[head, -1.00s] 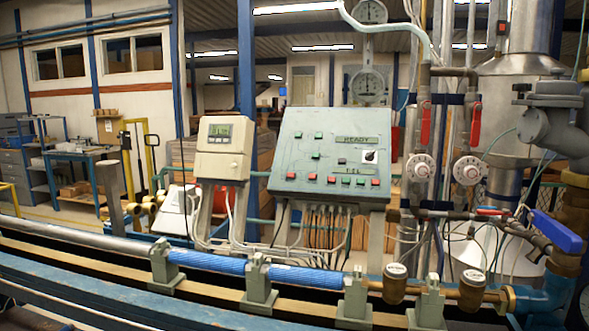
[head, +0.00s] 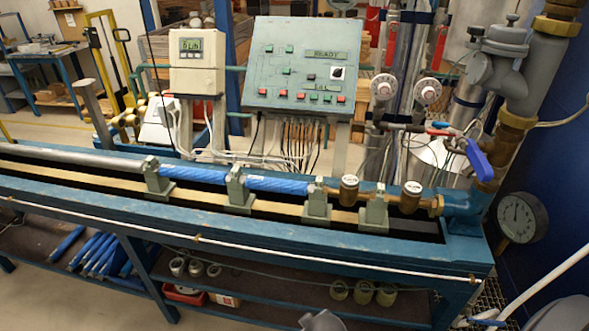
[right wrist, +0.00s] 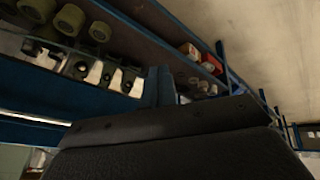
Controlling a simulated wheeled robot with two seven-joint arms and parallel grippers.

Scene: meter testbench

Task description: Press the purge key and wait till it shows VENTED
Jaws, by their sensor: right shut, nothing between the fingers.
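The grey-green control panel (head: 262,75) stands behind the bench, with several green and red keys on its sloped face. A dark display (head: 325,55) near its top right seems to read READY. A smaller display (head: 321,88) sits lower, above a row of keys (head: 314,98); its text is too small to read. I cannot tell which key is the purge key. My left gripper is in neither view.
The blue bench (head: 400,262) with its pipe run lies in front of the panel. A white meter box (head: 198,65) stands left of the panel. Valves with a blue lever (head: 478,160) and a round gauge (head: 522,217) are at right. The lower shelf holds several cups and blue rods.

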